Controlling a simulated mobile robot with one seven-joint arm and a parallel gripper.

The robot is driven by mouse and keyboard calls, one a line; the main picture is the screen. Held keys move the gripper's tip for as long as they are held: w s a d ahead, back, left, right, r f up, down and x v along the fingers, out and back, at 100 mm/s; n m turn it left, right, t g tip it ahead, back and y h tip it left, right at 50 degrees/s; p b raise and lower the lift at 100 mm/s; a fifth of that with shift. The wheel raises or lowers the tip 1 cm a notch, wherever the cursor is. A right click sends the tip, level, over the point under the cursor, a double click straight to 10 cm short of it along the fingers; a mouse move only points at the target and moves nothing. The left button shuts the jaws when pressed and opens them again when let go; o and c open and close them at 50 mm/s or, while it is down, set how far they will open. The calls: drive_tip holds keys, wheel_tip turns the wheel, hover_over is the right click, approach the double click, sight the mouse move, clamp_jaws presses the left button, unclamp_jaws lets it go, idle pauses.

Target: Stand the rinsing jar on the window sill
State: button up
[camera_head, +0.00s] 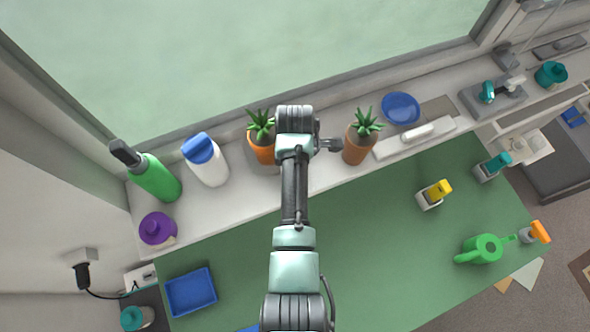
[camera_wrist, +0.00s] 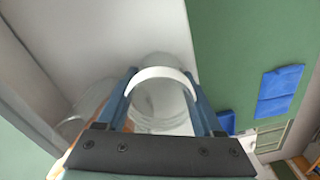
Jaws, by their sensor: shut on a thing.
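The rinsing jar (camera_wrist: 160,105) appears in the wrist view as a clear round vessel with a white curved rim. My gripper (camera_wrist: 160,73) is shut on it, with one blue finger on each side. In the head view my arm hides the jar. The window sill (camera_head: 236,168) is the pale ledge running below the window. My arm's end is over the sill between two potted plants. In the wrist view the pale sill (camera_wrist: 125,25) lies below the jar. I cannot tell whether the jar's base touches it.
An orange-potted plant (camera_head: 263,148) stands close left of my wrist, another plant (camera_head: 360,146) close right. A white bottle (camera_head: 208,165), green bottle (camera_head: 158,180) and purple-topped jar (camera_head: 157,230) stand farther left. A blue dish (camera_head: 401,107) lies right. The green table (camera_head: 390,240) has open room.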

drive_tip(key=o, duration=1.4)
drive_tip(key=shift+f, duration=0.1)
drive_tip(key=shift+c, duration=0.2)
wheel_tip(320, 180, up, 12)
drive_tip(key=shift+r, duration=0.2)
